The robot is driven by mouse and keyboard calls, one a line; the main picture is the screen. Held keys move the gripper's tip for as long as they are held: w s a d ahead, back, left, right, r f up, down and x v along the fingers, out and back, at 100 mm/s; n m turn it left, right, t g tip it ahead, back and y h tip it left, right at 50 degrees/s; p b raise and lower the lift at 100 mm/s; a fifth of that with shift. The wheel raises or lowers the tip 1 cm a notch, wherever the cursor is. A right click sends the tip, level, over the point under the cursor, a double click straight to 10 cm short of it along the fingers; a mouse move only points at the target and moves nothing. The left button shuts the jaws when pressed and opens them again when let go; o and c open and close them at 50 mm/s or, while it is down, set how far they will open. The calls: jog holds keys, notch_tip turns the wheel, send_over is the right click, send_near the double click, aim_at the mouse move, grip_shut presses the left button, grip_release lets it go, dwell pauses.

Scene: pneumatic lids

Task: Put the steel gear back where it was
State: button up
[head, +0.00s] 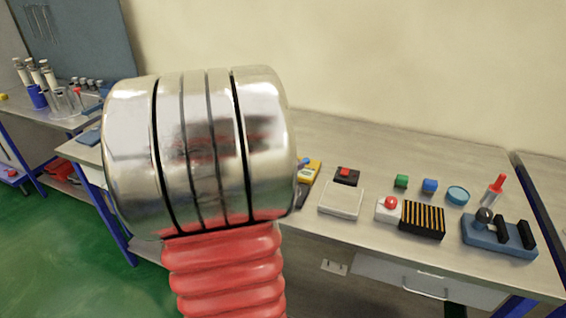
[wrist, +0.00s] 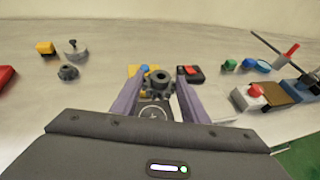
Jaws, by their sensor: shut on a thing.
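In the wrist view my gripper (wrist: 157,95) is shut on a dark grey toothed gear (wrist: 158,80), which sits between the two purple-grey fingers. I take it for the steel gear. A second, smaller-looking dark gear (wrist: 68,72) lies on the bench at the left. A pale round shape (wrist: 153,113) shows between the fingers below the held gear; I cannot tell what it is. In the head view my own arm link covers the middle left, and neither the gripper nor the held gear shows there.
On the bench (head: 400,140) stand a yellow meter (head: 311,171), a black red-button box (head: 346,175), a pale square plate (head: 341,200), a white red-button box (head: 389,209), a striped block (head: 423,219) and a blue rack (head: 498,236).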

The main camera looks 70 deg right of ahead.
jog(key=w+a+f+n+t, duration=0.1)
jog(key=w+a+n+t, duration=0.4)
jog(key=w, duration=0.6)
jog(key=w+a+f+n+t, duration=0.1)
jog(key=w+a+t, duration=0.1)
jog(key=w+a, duration=0.7)
jog(key=w+a+f+n+t, duration=0.1)
jog(key=w+a+n+t, duration=0.25)
jog(key=w, duration=0.85)
jog(key=w+a+f+n+t+y, duration=0.1)
jog(key=w+a+n+t+y, duration=0.1)
jog(key=a, duration=1)
jog(key=w+a+f+n+t+y, duration=0.2)
jog(key=w+a, duration=0.4)
jog(key=a, duration=0.6)
jog(key=w+a+f+n+t+y, duration=0.1)
jog(key=w+a+n+t+y, duration=0.2)
jog(key=a, duration=0.9)
jog(key=shift+w+a+f+n+y, duration=0.15)
jog(key=shift+w+n+y, duration=0.65)
jog(key=shift+w+n, duration=0.25)
jog(key=shift+s, duration=0.1)
